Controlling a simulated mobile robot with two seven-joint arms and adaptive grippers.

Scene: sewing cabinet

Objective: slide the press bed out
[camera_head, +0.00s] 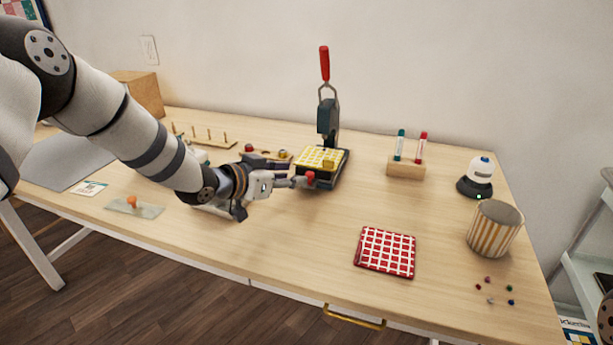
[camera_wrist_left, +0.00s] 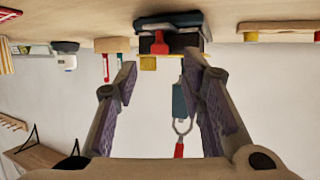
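The press (camera_head: 328,118) stands at the back middle of the table, with its red handle (camera_head: 324,64) raised. Its dark bed (camera_head: 316,182) carries a yellow checked cloth (camera_head: 322,158) and has a red knob (camera_head: 310,177) at the front. In the left wrist view, which looks upside down, the red knob (camera_wrist_left: 159,44) is beyond the fingertips, roughly between them. My left gripper (camera_head: 298,174) is open and empty, close to the knob from the left; I cannot tell whether a finger touches it. My right gripper is out of view.
A red checked cloth (camera_head: 385,252) lies at the front. A tube stand (camera_head: 405,170), a white-topped device (camera_head: 480,177) and a striped bin (camera_head: 495,228) stand to the right. A peg rack (camera_head: 205,139) is behind my left arm. The table in front of the press is clear.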

